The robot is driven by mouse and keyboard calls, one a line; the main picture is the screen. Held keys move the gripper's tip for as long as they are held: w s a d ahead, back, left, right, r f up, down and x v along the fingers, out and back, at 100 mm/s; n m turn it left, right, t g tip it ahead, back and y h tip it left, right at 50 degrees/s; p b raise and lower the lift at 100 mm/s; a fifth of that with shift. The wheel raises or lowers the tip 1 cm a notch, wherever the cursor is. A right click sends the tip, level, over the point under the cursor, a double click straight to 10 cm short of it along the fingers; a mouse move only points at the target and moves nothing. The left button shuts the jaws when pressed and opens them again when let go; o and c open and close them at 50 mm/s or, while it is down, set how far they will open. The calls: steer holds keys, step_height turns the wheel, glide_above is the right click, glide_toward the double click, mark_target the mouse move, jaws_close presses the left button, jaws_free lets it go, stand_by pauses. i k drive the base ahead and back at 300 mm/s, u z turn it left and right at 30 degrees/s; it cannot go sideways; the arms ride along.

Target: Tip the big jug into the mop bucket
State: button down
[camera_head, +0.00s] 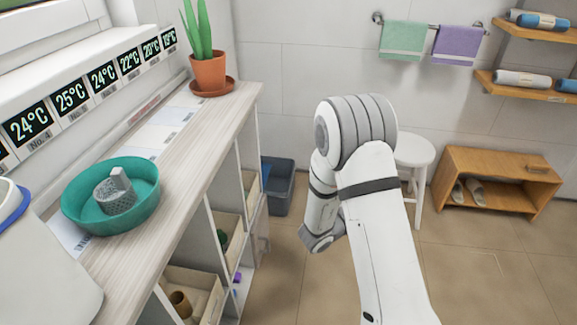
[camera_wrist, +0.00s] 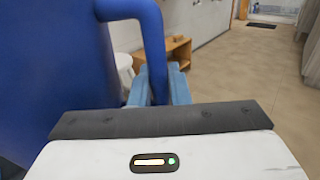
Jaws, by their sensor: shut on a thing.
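The big jug (camera_wrist: 60,70) is deep blue and fills the left of the wrist view. Its handle (camera_wrist: 153,45) runs down between the two blue fingers of my gripper (camera_wrist: 158,82), which is shut on it. The jug's mouth and base are out of view. In the head view my arm hides the jug and the gripper. A dark grey-blue tub (camera_head: 283,190) stands on the floor beside the shelf unit, left of my arm. I cannot tell whether it is the mop bucket.
A wooden-topped shelf unit (camera_head: 170,215) on the left holds a teal bowl (camera_head: 78,205) and a potted plant (camera_head: 208,72). A white stool (camera_head: 414,152) and wooden shoe rack (camera_head: 510,170) stand at the back. The tiled floor (camera_head: 480,270) to the right is clear.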

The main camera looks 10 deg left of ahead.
mark_target(278, 174)
steer(key=z, duration=0.25)
steer(key=i, duration=0.65)
steer(key=z, duration=0.55)
steer(key=i, duration=1.3)
steer(key=u, duration=0.5)
